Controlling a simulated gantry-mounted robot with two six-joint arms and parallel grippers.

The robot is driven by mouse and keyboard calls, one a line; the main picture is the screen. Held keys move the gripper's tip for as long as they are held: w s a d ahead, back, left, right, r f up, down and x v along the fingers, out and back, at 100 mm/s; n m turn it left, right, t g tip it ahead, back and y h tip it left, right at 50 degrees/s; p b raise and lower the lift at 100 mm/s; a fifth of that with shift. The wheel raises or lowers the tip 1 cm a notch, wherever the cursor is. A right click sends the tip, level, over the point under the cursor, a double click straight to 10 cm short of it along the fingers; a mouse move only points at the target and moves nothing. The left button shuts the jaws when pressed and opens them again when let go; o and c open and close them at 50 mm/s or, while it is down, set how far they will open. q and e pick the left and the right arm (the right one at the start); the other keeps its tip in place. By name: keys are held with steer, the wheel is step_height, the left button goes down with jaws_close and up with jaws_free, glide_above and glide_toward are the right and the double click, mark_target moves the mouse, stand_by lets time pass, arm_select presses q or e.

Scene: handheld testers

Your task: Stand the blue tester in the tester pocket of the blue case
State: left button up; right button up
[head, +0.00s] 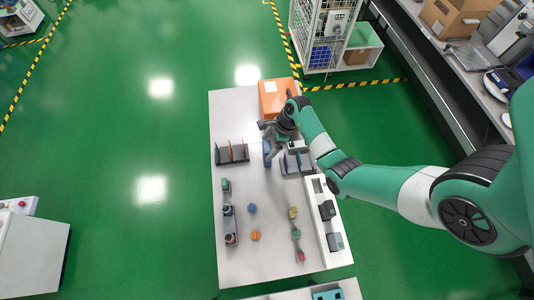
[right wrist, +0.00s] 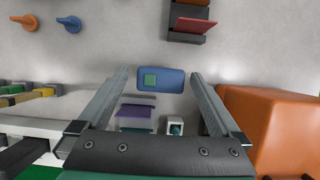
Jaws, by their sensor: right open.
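The blue tester (right wrist: 172,85), with a green square on its upper face, is on the table between and beyond my right gripper's fingers in the right wrist view. It shows as a narrow blue shape (head: 267,152) in the head view. My right gripper (head: 268,133) is open; its two fingers (right wrist: 160,80) stand apart on either side of the tester, and I see no contact. A grey holder with a purple plate (right wrist: 136,112) is just below the tester in the wrist view. I cannot identify the blue case's tester pocket for certain. My left gripper is not in view.
An orange box (head: 277,98) stands close to the right gripper. A dark rack with upright plates (head: 232,153) is on the left. A white tray (head: 322,215) runs along the right edge. Blue and orange knobs (head: 255,235) lie near the middle, with clear table around them.

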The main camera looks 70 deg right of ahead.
steer(key=shift+w+f, duration=0.2)
steer(key=shift+f, duration=0.45)
steer(key=shift+c, duration=0.3)
steer(key=shift+r, duration=0.1)
jaws_close()
